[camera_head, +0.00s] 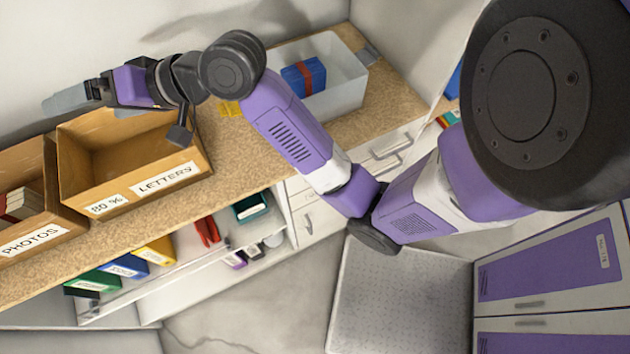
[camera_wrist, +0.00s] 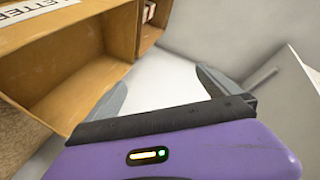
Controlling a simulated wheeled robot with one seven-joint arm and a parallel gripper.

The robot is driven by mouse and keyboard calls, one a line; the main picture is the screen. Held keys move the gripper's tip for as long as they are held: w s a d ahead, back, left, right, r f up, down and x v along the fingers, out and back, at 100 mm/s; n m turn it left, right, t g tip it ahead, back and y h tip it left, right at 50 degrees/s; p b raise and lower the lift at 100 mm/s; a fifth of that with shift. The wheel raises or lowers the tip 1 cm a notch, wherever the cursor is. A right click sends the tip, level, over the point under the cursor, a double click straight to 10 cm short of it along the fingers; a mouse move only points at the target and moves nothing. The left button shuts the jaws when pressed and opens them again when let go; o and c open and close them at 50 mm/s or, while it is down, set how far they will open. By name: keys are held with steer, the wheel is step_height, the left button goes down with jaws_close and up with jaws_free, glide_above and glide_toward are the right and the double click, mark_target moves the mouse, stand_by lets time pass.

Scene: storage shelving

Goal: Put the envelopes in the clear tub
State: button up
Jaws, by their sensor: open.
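The clear tub (camera_head: 346,88) stands at the right end of the shelf top. A blue bundle with a red band (camera_head: 304,77) is inside it; I cannot tell whether it is the envelopes. My gripper (camera_head: 68,99) is open and empty, above and behind the cardboard box labelled LETTERS (camera_head: 129,195), near the wall. In the wrist view, my gripper's fingers (camera_wrist: 160,92) are spread apart with nothing between them, and the LETTERS box (camera_wrist: 122,28) is at the left. The visible inside of that box looks empty. No other envelopes can be made out.
A cardboard box labelled PHOTOS (camera_head: 68,229) stands left of the LETTERS box. A yellow item (camera_head: 230,109) lies beside the tub, partly hidden by my arm. Coloured binders (camera_head: 154,251) and other items fill the lower shelf. Purple-fronted cabinets (camera_head: 550,262) stand at lower right.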

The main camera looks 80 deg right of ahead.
steer(key=s+a+f+m+t+h, duration=0.1)
steer(key=s+a+f+h, duration=0.1)
steer(key=s+a+f, duration=0.5)
steer(key=s+a+f+m+h, duration=0.1)
steer(key=s+a+f+h, duration=0.15)
steer(key=s+f, duration=0.45)
steer(key=s+d+r+n, duration=0.1)
steer(key=s+n, duration=0.4)
steer(key=s, duration=0.6)
steer(key=s+d+r+n, duration=0.1)
steer(key=s+n, duration=0.4)
steer(key=s, duration=0.6)
steer(key=shift+s+d+r+g+y, duration=0.2)
steer(key=shift+s+d+g+y, duration=0.15)
steer(key=shift+y, duration=0.1)
steer(key=shift+w, duration=0.1)
